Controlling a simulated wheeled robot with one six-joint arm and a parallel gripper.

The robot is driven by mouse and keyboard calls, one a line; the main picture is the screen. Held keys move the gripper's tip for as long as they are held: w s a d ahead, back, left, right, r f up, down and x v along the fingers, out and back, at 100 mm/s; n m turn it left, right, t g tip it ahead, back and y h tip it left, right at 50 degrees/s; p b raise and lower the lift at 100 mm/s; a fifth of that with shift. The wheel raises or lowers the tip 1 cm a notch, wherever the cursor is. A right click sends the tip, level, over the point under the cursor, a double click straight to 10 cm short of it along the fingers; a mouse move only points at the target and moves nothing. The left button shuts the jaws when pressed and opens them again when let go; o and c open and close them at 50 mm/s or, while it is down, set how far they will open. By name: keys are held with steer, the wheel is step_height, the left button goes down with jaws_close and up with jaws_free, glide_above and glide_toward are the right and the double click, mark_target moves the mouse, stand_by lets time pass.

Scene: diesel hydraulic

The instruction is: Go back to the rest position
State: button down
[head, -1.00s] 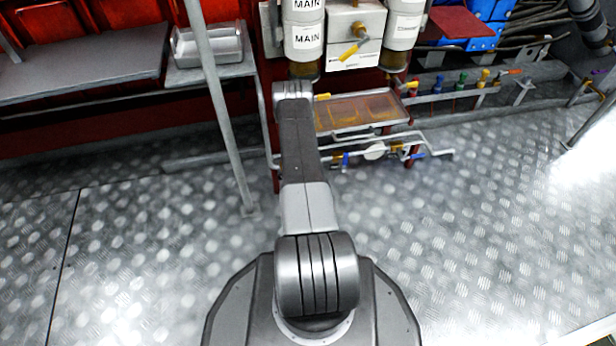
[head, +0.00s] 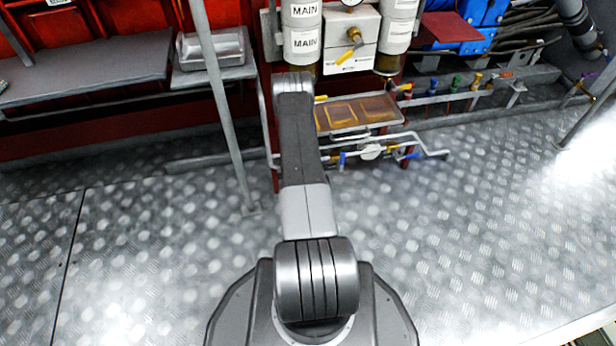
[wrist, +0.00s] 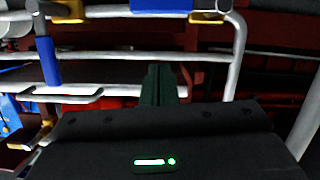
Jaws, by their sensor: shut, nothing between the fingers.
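My arm stretches forward over the floor in the head view, its far joint (head: 293,83) in front of the filter rack. My gripper is hidden beyond the arm there. In the wrist view my gripper (wrist: 160,72) shows as two dark fingers close together, shut and empty. Behind the fingers run grey pipes (wrist: 110,55) with a blue valve handle (wrist: 48,60). I cannot tell how far the fingertips are from the pipes.
A drip tray (head: 355,127) and low piping (head: 425,139) stand right of the arm. Filter canisters (head: 302,22) are beyond it. A grey post (head: 222,105) stands to the left, close to the arm. The tread-plate floor (head: 480,240) is clear on both sides.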

steer(key=p+v, duration=0.2)
steer(key=v, duration=0.6)
steer(key=shift+s+d, duration=0.2)
steer(key=shift+s, duration=0.2)
